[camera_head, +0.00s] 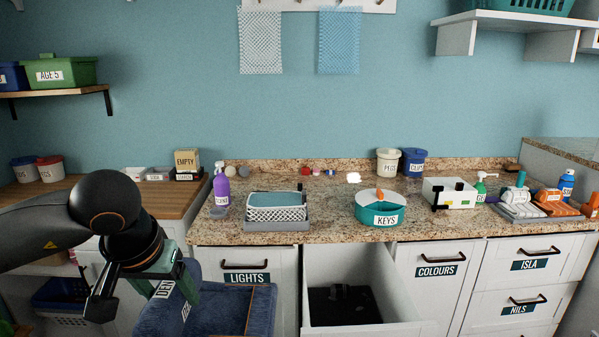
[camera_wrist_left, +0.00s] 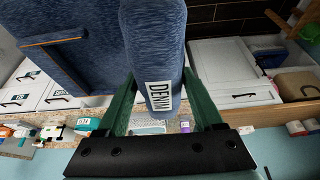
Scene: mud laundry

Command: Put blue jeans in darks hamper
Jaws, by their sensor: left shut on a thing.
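My left gripper (camera_head: 178,287) is at the lower left of the head view, shut on the blue jeans (camera_head: 236,312). The jeans are a folded dark blue bundle with orange stitching. They hang in front of the LIGHTS front (camera_head: 246,278), left of the open drawer. In the left wrist view, the jeans (camera_wrist_left: 153,35) with a white DENIM label sit between the green fingers (camera_wrist_left: 158,88). The open drawer (camera_head: 388,288) between LIGHTS and COLOURS has dark items inside. Its front label is out of view, so I cannot read whether it is the darks hamper. My right gripper is not in view.
The COLOURS front (camera_head: 437,271) is shut. The space above the open drawer is clear.

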